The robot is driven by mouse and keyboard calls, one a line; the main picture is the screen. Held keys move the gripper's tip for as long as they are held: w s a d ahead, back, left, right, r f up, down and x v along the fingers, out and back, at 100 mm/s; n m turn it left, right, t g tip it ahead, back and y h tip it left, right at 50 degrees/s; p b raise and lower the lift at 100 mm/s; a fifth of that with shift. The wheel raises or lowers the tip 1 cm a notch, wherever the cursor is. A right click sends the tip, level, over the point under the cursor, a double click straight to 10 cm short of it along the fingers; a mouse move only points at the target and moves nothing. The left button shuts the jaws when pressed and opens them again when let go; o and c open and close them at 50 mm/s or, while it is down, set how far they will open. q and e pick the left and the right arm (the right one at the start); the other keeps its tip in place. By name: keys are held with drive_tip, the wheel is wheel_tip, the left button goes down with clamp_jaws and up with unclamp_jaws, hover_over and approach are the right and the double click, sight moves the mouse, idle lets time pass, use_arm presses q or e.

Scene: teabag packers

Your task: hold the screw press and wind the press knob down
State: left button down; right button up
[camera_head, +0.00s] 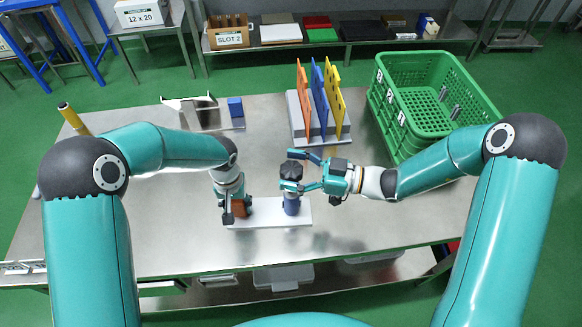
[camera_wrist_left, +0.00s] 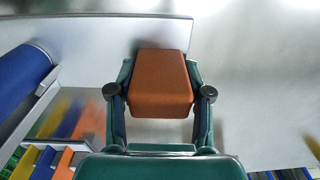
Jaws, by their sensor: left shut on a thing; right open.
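The screw press has a white base plate (camera_head: 268,217), a dark blue post (camera_head: 292,206) and a black knob (camera_head: 291,169) on top. A brown block (camera_head: 242,208) stands at the left end of the plate. My left gripper (camera_head: 235,212) is shut on this block. In the left wrist view the brown block (camera_wrist_left: 162,85) sits between both fingers, and the blue post (camera_wrist_left: 22,72) lies to the left. My right gripper (camera_head: 291,171) is open, with one finger on the far side of the knob and one on the near side. Contact with the knob cannot be told.
A grey rack (camera_head: 340,133) with orange, blue and yellow dividers stands behind the press. A green crate (camera_head: 480,85) is at the back right. A metal stand and blue block (camera_head: 236,106) are at the back left. The steel table (camera_head: 150,245) is clear at front left.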

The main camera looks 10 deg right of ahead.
drive_tip(key=v, duration=1.2)
drive_tip(key=n+g+y, duration=0.1)
drive_tip(key=n+g, duration=0.4)
drive_tip(key=g, duration=0.3)
approach(302, 169)
drive_tip(key=a, duration=0.3)
drive_tip(key=a+f+g, duration=0.1)
drive_tip(key=shift+w+a+n, duration=0.3)
drive_tip(key=shift+w+n, duration=0.05)
drive_tip(key=shift+n, duration=0.05)
drive_tip(key=a, duration=0.2)
drive_tip(key=s+a, duration=0.1)
drive_tip(key=a, duration=0.4)
drive_tip(key=shift+s+a, duration=0.15)
drive_tip(key=shift+a, duration=0.2)
